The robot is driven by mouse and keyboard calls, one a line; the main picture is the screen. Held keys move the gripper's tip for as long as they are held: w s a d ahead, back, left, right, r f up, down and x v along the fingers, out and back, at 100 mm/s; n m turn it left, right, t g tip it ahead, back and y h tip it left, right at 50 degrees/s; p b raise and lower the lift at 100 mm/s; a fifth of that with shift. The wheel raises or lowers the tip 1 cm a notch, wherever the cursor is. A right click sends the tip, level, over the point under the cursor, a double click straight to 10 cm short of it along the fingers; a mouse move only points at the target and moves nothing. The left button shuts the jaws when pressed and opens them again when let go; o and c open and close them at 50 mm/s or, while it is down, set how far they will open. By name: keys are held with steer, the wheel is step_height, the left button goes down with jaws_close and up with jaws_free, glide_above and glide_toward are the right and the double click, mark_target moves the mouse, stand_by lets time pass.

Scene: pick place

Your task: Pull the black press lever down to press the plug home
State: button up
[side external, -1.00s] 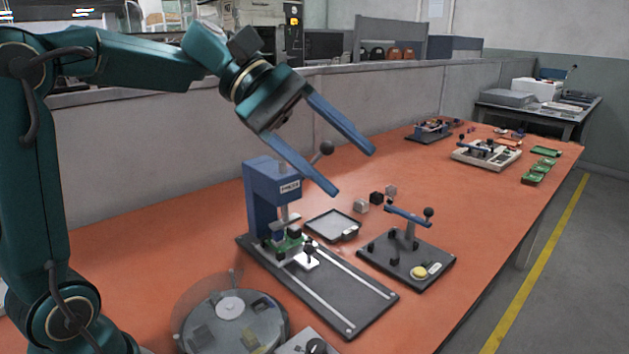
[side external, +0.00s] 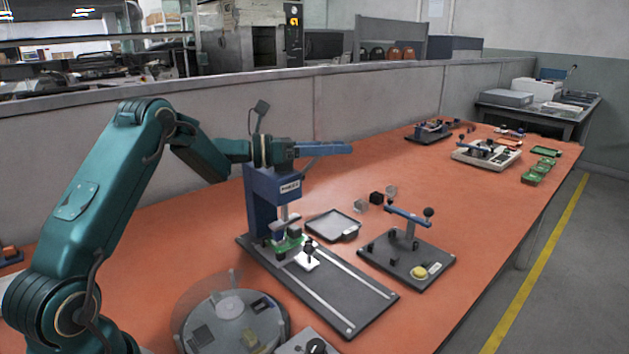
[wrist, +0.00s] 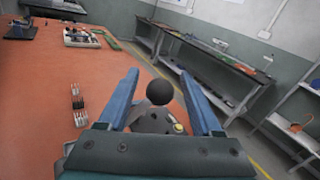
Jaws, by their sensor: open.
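The blue press (side external: 262,205) stands on a dark base plate with two light rails. A green board (side external: 288,242) with small parts lies under its ram; whether the plug is seated is too small to tell. The black lever knob (wrist: 160,92) shows in the wrist view between my two blue fingers, with a gap on each side. In the side view the knob is hidden by the fingers, and only part of the lever rod (side external: 308,165) shows below them. My gripper (side external: 345,148) is open and level above the press head, its fingers pointing right; it also shows in the wrist view (wrist: 159,76).
A shallow tray (side external: 333,226) and small cubes (side external: 376,198) lie right of the press. A black fixture with a blue handle (side external: 408,212) stands further right. A round turntable (side external: 230,320) is in front.

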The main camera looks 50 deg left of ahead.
steer(key=shift+x, duration=0.95)
jaws_close()
steer(key=shift+f, duration=0.1)
stand_by(0.6)
